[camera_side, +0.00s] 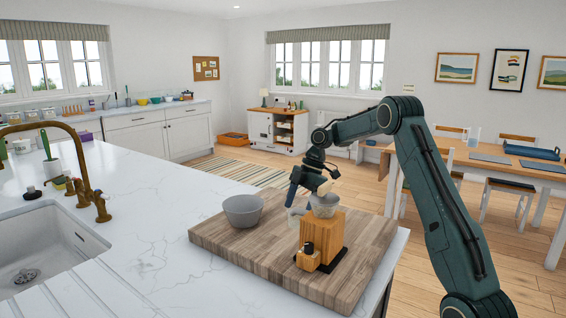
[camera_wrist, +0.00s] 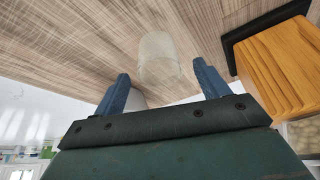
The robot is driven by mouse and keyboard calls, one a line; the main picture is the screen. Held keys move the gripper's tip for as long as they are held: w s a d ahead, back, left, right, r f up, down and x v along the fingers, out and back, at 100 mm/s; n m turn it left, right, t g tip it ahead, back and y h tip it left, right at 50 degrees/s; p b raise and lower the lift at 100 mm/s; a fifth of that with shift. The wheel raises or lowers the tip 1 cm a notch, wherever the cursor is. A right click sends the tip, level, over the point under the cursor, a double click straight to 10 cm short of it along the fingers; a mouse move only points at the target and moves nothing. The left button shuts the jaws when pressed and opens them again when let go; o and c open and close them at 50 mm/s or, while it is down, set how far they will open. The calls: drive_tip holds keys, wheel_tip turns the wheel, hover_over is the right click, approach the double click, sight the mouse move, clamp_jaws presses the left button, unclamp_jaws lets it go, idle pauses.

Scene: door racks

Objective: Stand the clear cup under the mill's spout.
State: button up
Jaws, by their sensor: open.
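The clear cup (camera_wrist: 159,57) is on the wooden board, between and just beyond my fingertips in the wrist view. In the side view the cup (camera_side: 297,214) is a pale shape beside the mill, largely hidden by it and my fingers. My gripper (camera_wrist: 161,69) is open, with one blue finger on each side of the cup; contact with it cannot be told. In the side view my gripper (camera_side: 298,202) points down behind the mill. The wooden mill (camera_side: 321,234) stands on a black base and carries a pale hopper bowl. Its spout cannot be made out.
A grey bowl (camera_side: 243,210) stands on the wooden board (camera_side: 217,246), left of the mill. The mill's block (camera_wrist: 278,70) is close to my right finger in the wrist view. The white counter (camera_side: 140,205) to the left is clear up to the sink (camera_side: 45,250).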

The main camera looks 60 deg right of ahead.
drive_tip(key=shift+x, duration=1.25)
drive_tip(key=c, duration=1.2)
drive_tip(key=shift+r, duration=0.15)
drive_tip(key=shift+r, duration=4.8)
